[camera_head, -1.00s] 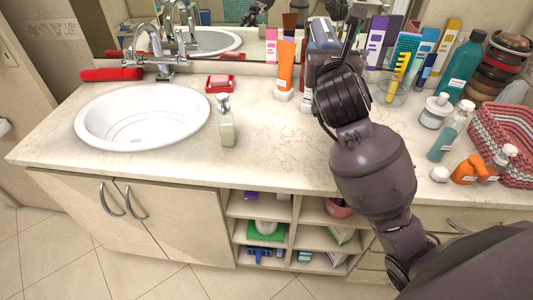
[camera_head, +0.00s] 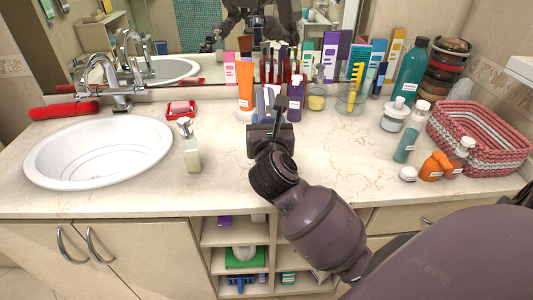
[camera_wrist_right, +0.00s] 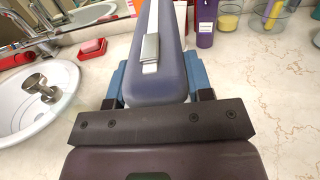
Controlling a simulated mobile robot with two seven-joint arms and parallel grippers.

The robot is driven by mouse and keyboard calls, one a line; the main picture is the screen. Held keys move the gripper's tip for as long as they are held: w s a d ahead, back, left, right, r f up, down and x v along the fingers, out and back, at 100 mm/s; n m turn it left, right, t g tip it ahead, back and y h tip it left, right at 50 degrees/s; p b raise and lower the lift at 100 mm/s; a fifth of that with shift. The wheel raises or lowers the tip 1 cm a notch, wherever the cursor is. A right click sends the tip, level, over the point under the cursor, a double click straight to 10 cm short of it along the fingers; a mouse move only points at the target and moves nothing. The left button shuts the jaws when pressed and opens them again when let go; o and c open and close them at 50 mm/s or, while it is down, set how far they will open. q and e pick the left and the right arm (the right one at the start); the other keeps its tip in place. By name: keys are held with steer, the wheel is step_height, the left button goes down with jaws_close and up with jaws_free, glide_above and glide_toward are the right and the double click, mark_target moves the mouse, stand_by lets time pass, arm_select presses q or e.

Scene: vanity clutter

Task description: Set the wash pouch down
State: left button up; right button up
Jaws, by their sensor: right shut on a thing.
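The wash pouch (camera_wrist_right: 166,75) is blue-grey with a white stripe and a grey buckle. In the right wrist view it stands between the blue fingers of my right gripper (camera_wrist_right: 160,88), which is shut on it. In the head view my right gripper (camera_head: 267,118) is over the counter, right of the soap dispenser, and the pouch (camera_head: 264,101) is mostly hidden behind it. I cannot tell whether the pouch touches the counter (camera_head: 345,175). My left gripper is not in view.
An orange tube (camera_head: 245,87), a purple bottle (camera_head: 295,100) and a glass with a yellow comb (camera_head: 352,97) stand close by. A woven basket (camera_head: 480,140) is at right. The counter's front middle is clear.

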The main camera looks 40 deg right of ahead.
step_height(320, 180, down, 3)
steer(key=shift+f+b, duration=0.15)
steer(key=shift+b, duration=0.15)
step_height(320, 180, down, 4)
steer(key=shift+b, duration=0.45)
steer(key=shift+f, duration=0.4)
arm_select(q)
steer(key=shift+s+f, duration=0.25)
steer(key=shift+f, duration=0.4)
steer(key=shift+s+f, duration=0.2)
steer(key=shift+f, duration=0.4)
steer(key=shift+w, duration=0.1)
arm_select(e)
steer(key=shift+f, duration=0.1)
steer(key=o, duration=1)
steer(key=shift+c, duration=0.2)
